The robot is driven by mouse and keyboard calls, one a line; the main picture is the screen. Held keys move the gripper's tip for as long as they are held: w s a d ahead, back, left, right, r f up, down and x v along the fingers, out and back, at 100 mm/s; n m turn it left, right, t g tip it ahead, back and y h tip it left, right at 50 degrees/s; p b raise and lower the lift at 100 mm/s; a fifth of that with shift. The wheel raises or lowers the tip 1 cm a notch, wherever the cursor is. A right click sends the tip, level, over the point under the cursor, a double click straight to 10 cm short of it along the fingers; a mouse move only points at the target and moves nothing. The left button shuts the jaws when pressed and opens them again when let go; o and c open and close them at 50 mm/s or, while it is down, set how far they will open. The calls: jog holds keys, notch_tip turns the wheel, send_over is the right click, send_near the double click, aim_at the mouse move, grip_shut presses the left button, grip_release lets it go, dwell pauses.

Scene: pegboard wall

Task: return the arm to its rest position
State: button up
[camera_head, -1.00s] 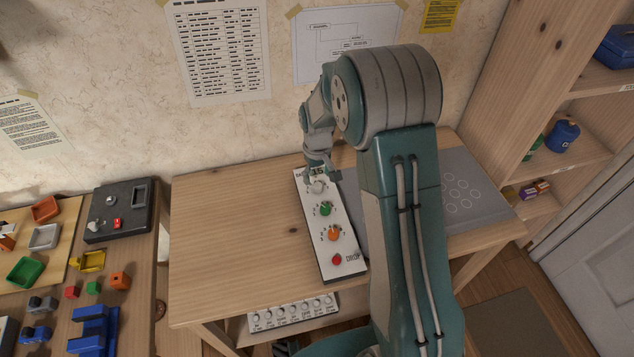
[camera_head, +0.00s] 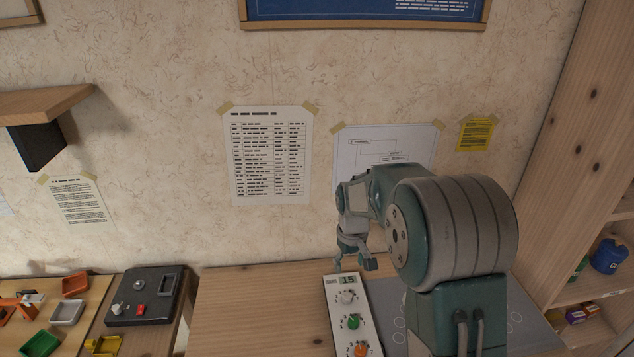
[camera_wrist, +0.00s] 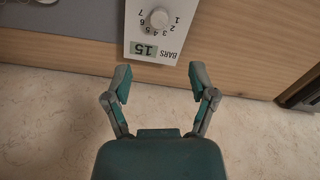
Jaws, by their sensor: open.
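My gripper (camera_head: 354,262) hangs at the end of my folded arm, above the far end of the white control panel (camera_head: 337,323). In the wrist view my gripper (camera_wrist: 158,82) has its two fingers spread apart with nothing between them. The panel (camera_wrist: 137,46) lies beyond the fingertips there, with a white knob (camera_wrist: 159,18) and a display (camera_wrist: 145,49) reading 15.
The panel lies on a wooden table (camera_head: 260,310) against the papered wall (camera_head: 150,150). A black box (camera_head: 145,296) with a red switch stands at the left, near colored trays. A wooden shelf unit (camera_head: 590,140) rises at the right. A wall shelf (camera_head: 45,104) juts out at upper left.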

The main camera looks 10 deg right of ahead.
jog(key=s+r+m+t, duration=0.1)
jog(key=s+r+t, duration=0.2)
jog(key=s+r, duration=1.1)
jog(key=s+r+m+t, duration=0.2)
jog(key=s+r, duration=0.1)
jog(key=s, duration=1.1)
jog(key=shift+t, duration=0.3)
jog(key=shift+w+r, duration=0.1)
